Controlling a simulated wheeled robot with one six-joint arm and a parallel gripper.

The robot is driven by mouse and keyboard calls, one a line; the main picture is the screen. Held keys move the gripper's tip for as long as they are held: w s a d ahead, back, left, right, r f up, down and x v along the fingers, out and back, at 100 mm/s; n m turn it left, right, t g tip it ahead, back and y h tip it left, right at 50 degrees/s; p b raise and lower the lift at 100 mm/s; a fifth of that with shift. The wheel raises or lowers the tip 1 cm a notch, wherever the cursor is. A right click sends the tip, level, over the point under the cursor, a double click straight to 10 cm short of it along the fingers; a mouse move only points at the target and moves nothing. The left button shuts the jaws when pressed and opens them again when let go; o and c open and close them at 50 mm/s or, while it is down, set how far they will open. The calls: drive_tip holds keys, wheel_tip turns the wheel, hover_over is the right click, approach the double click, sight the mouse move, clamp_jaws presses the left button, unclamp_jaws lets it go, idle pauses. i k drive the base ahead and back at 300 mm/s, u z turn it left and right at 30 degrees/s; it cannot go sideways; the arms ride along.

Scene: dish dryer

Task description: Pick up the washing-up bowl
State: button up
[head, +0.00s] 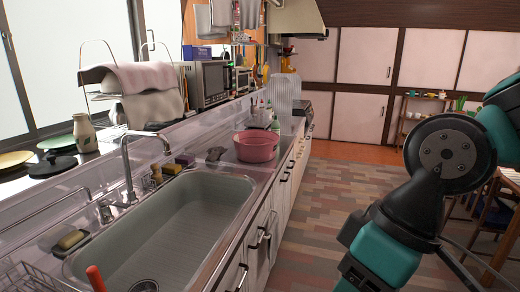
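The washing-up bowl (257,147) is pink and round. It stands upright on the counter (222,158) just past the far end of the sink, close to the counter's front edge. Its near side and rim show clearly in the head view, and nothing covers it. My teal and dark grey arm hangs at the right of the picture, well apart from the bowl. My gripper lies outside the picture, so its fingers do not show.
The wide sink (168,232) fills the near counter, with a tall tap (130,170) behind it. Sponges and a dark object lie left of the bowl. A green bottle (275,123) stands behind it. The tiled floor (325,215) before the cabinets is clear. Chairs stand at the right.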

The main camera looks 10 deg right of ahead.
sight(256, 146)
drive_tip(key=z, duration=0.85)
drive_tip(key=i, duration=4.4)
drive_tip(key=u, duration=4)
